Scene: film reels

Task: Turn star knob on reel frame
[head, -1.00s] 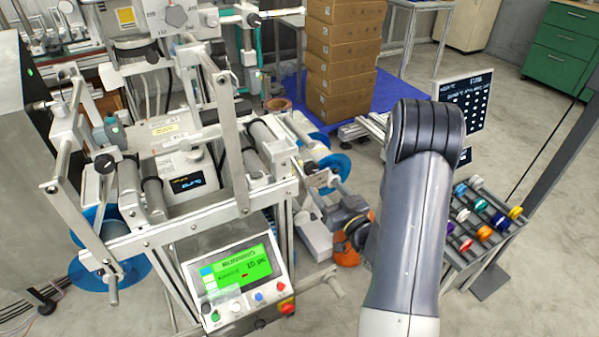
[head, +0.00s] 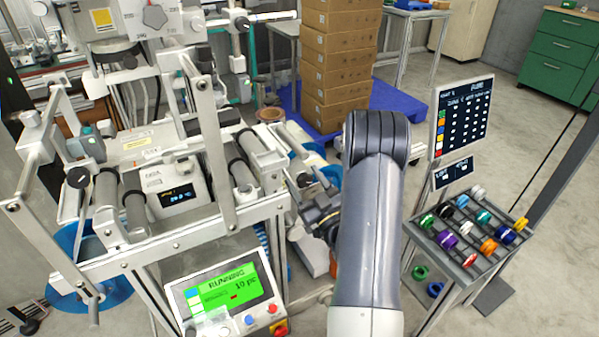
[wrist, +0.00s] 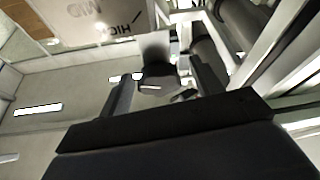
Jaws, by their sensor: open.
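My gripper (head: 312,192) is in the head view at the right side of the reel frame (head: 228,160), partly covered by my arm. In the wrist view my gripper (wrist: 160,72) is open, its two dark fingers apart. A dark, many-sided knob-like part (wrist: 156,80) shows between the fingers, under a pale block; I cannot tell whether it is the star knob or whether the fingers touch it. A grey angular knob (head: 155,17) sits on a white panel at the frame's top. A round black knob (head: 78,177) is on the frame's left side.
A control box with a green screen (head: 232,288) is below the frame. A rack of coloured reels (head: 470,232) and a dark display board (head: 464,118) stand right. Stacked cartons (head: 338,60) are behind.

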